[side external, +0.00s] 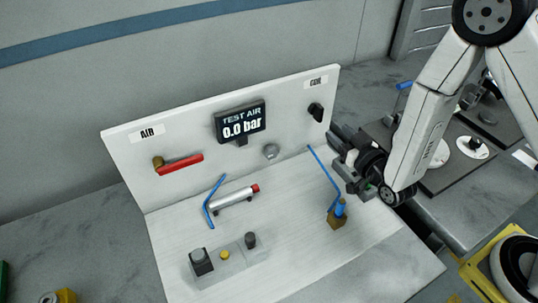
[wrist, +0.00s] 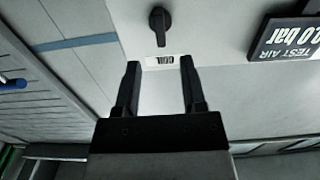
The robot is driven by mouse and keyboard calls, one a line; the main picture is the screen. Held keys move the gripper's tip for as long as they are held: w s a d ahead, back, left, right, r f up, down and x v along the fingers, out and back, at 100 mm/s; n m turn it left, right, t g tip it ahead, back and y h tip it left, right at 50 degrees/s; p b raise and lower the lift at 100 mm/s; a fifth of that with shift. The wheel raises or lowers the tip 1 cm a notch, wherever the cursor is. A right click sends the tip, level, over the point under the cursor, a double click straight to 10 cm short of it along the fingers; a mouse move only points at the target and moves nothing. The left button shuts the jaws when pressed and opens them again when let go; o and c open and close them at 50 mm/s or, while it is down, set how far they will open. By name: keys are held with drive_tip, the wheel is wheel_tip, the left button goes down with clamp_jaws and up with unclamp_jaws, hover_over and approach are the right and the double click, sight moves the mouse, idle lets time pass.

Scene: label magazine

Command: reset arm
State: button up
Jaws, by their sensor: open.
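My gripper (side external: 343,160) is at the right end of the white upright panel (side external: 190,110), beside the black knob (side external: 316,111) and lower than it in the side view. In the wrist view its two fingers (wrist: 160,70) are spread apart with nothing between them. The knob (wrist: 160,25) and a small white label (wrist: 166,62) appear beyond the fingertips, upside down. The rest of my arm comes in from the upper right.
The panel holds a display (side external: 240,121) reading 0.0 bar and a red lever (side external: 180,164). A dark tray (side external: 450,173) lies right.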

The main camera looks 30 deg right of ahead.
drive_tip(key=shift+w, duration=0.1)
idle(0.3)
drive_tip(key=s+d+g, duration=0.3)
drive_tip(key=s+g, duration=0.4)
drive_tip(key=s+d+r+g, duration=0.1)
drive_tip(key=s+d+g, duration=0.3)
drive_tip(key=s+g, duration=0.3)
drive_tip(key=shift+s+r+g, duration=0.2)
drive_tip(key=shift+g, duration=0.5)
idle(0.3)
